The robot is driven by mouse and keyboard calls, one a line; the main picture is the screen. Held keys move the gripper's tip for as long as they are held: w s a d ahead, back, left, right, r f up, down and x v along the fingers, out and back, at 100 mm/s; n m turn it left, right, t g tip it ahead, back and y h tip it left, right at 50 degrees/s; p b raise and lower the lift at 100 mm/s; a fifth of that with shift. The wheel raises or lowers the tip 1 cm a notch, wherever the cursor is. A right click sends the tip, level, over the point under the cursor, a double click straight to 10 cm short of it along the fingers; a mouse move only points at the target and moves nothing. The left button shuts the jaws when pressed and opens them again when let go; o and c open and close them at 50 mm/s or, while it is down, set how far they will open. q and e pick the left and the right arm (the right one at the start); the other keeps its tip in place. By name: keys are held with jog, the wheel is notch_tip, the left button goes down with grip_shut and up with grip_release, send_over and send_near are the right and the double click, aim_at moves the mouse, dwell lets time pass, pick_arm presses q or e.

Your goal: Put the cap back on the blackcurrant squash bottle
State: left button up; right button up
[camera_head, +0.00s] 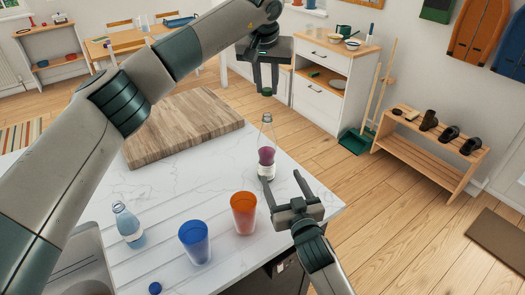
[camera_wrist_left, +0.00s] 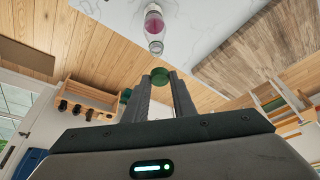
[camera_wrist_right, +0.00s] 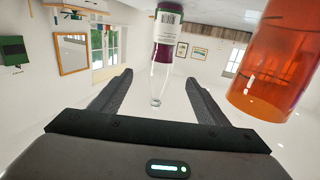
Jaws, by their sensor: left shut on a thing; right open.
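The squash bottle (camera_head: 266,157) is clear with purple liquid and a pale label. It stands upright and uncapped near the counter's far edge; it also shows in the left wrist view (camera_wrist_left: 154,25) and the right wrist view (camera_wrist_right: 165,55). My left gripper (camera_head: 266,84) is shut on a green cap (camera_wrist_left: 160,74), held above the bottle and apart from its mouth. The cap (camera_head: 267,91) shows small in the head view. My right gripper (camera_head: 295,190) is open and empty, its fingers pointing toward the bottle, apart from it.
An orange cup (camera_head: 243,213) stands close to my right gripper, and shows large in its view (camera_wrist_right: 280,65). A blue cup (camera_head: 194,244), a pale blue bottle (camera_head: 129,226) and a blue cap (camera_head: 155,288) are at the near left. A wooden board (camera_head: 180,127) lies behind.

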pick_arm(q)
jog(key=shift+w, duration=0.15)
jog(key=shift+s+d+r, duration=0.1)
jog(key=shift+s+r, duration=0.25)
jog(key=shift+s, duration=0.05)
jog(key=shift+w+f, duration=0.15)
jog(key=shift+w, duration=0.05)
pick_arm(e)
jog(key=x, duration=0.8)
jog(key=r+x, duration=0.1)
jog(key=x, duration=0.3)
jog(key=shift+w+a, duration=0.1)
jog(key=shift+a, duration=0.2)
jog(key=c, duration=1.6)
pick_arm(q)
send_over(267, 116)
jog(key=shift+s+f, duration=0.1)
jog(key=shift+f, duration=2.35)
